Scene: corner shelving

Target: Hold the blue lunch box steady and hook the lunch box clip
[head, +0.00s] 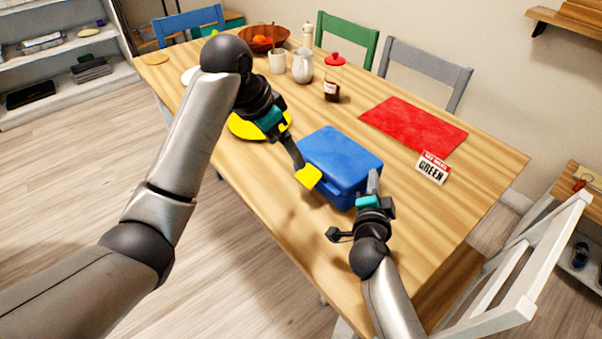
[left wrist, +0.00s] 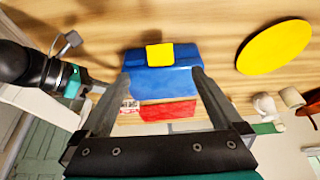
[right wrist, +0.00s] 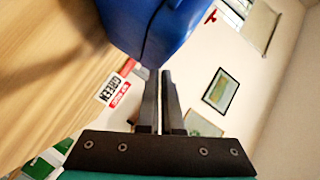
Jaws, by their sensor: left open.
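The blue lunch box (head: 343,158) sits on the table with its lid down. Its yellow clip (head: 308,177) sticks out from the near side in the head view; it also shows in the left wrist view (left wrist: 160,55). My left gripper (head: 297,163) is at the clip's side of the box. In the left wrist view its fingers are spread wide with the clip and box beyond them, and nothing is between them. My right gripper (head: 373,178) is at the box's right end. In the right wrist view its fingers (right wrist: 159,75) are together beside the box; whether they touch it is unclear.
A red mat (head: 413,127) and a sign reading GREEN (head: 432,168) lie right of the box. A yellow plate (head: 243,127) is to the left, partly behind my left arm. A sauce jar (head: 333,78), pitcher (head: 302,66) and fruit bowl (head: 263,38) stand farther back.

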